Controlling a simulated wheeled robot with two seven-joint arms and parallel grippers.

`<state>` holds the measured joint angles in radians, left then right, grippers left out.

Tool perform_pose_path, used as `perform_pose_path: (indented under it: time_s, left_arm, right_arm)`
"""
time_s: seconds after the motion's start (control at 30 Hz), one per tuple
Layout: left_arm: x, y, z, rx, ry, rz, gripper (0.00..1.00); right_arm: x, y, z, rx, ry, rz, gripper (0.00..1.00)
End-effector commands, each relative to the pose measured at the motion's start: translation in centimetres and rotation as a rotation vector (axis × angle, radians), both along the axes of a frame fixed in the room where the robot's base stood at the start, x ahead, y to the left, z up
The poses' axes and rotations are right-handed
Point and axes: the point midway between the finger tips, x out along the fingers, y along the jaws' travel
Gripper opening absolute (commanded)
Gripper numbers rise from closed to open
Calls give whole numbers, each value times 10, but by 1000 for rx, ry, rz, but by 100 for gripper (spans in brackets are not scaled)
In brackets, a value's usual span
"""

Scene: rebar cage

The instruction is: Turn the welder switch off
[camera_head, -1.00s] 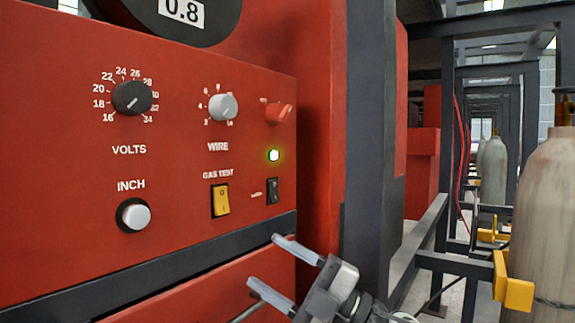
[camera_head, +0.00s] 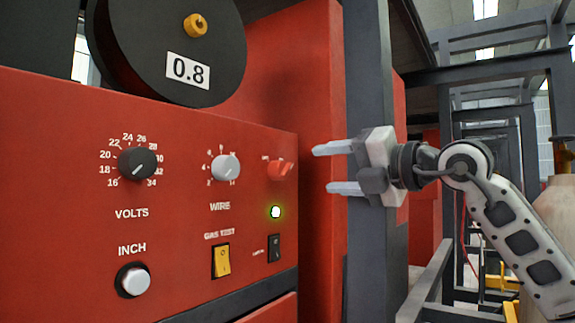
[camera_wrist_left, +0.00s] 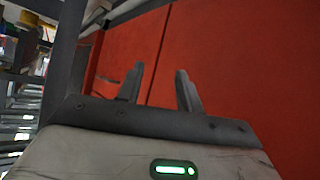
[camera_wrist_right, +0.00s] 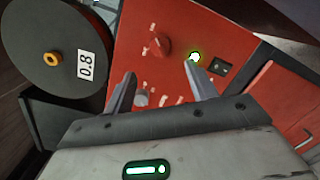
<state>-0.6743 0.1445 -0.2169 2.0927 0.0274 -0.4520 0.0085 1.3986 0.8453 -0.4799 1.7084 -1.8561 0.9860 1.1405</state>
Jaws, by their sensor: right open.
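The red welder panel (camera_head: 60,200) fills the left of the head view. A red rotary switch (camera_head: 280,169) sits at its upper right above a lit green lamp (camera_head: 275,212), with a small black rocker switch (camera_head: 275,248) below. My right gripper (camera_head: 324,169) is open and empty, right of the red switch at about its height, fingers pointing left. In the right wrist view the red switch (camera_wrist_right: 157,42) lies beyond and between the fingertips, apart from them; the lamp (camera_wrist_right: 194,57) is lit. My left gripper (camera_wrist_left: 158,72) shows only in its wrist view, open and empty, facing a red surface.
The panel also carries a volts knob (camera_head: 137,163), a wire knob (camera_head: 226,167), a yellow gas test switch (camera_head: 222,261) and an inch button (camera_head: 133,280). A wire spool (camera_head: 170,50) stands above. A dark grey post (camera_head: 366,60) rises behind my right gripper.

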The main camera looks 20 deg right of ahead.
Motion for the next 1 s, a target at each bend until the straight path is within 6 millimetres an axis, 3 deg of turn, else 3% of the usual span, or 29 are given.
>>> perform_pose_path:
  time_s: [0.3,0.5,0.93,1.0]
  left_arm:
    - [-3,3,9,25,20,-4,36]
    - [-1,5,14,30,15,-1,36]
    - [-1,7,12,34,18,2,36]
    - [-1,7,12,34,18,2,36]
  right_arm:
    - [58,38,4,2,1,4,57]
    - [81,52,3,1,-1,3,57]
    - [88,56,0,0,-3,2,57]
    - [88,56,0,0,-3,2,38]
